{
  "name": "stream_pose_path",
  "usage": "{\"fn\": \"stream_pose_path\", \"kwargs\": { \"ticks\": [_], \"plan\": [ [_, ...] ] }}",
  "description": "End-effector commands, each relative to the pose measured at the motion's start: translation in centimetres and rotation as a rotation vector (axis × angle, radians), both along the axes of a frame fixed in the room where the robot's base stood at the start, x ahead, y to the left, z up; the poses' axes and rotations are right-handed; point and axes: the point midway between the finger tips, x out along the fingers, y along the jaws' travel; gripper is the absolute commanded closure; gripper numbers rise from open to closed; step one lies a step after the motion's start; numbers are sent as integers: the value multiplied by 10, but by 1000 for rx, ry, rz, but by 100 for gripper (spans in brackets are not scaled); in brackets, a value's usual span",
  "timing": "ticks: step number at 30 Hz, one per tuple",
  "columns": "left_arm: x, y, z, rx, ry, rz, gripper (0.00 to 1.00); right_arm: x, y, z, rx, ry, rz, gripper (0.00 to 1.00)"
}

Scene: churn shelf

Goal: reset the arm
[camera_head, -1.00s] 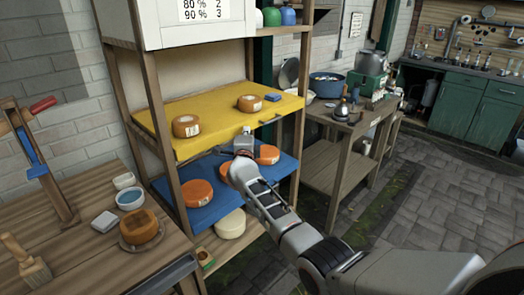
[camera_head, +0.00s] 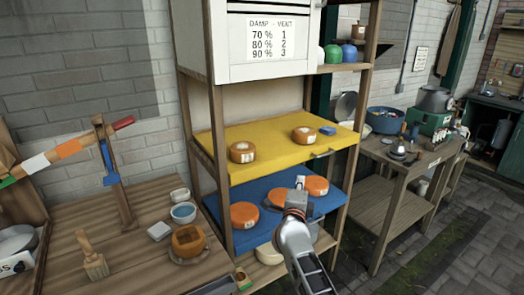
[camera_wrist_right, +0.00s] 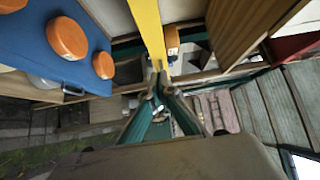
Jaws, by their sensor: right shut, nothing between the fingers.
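My right arm comes up from the bottom of the head view, and its gripper (camera_head: 299,182) is at the front of the blue shelf mat (camera_head: 222,238). In the right wrist view the fingers (camera_wrist_right: 158,92) are closed together and empty, near the edge of the yellow shelf mat (camera_wrist_right: 148,25). On the blue mat sit orange cheese wheels: one at left (camera_head: 243,215), one at right (camera_head: 316,186), and one partly hidden behind my gripper (camera_head: 275,197). My left gripper is not in view.
The yellow mat (camera_head: 270,150) above holds two orange wheels and a blue block (camera_head: 327,130). A wooden shelf post (camera_head: 347,190) stands right of my gripper. A wooden table (camera_head: 130,262) with bowl, brush and cheese is at left. A side bench (camera_head: 405,165) stands at right.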

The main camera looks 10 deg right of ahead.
Motion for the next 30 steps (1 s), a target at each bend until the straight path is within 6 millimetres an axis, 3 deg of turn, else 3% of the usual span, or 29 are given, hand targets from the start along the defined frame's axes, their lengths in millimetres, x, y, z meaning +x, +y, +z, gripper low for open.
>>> {"fn": "stream_pose_path", "kwargs": {
  "ticks": [5, 11, 17, 21, 27, 30],
  "plan": [
    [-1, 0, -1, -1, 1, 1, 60, -32, -4, -23, -190, -6, 42, 100],
    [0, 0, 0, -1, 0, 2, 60, -106, 20, -74, -604, 27, 212, 100],
    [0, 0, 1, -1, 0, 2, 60, -200, 56, -152, -1004, 152, 459, 100],
    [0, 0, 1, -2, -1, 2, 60, -274, 70, -211, -1248, 282, 640, 100],
    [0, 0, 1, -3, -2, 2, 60, -373, 64, -274, -1522, 473, 851, 100],
    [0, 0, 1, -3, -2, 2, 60, -406, 57, -291, -1608, 542, 914, 100]
  ]
}}
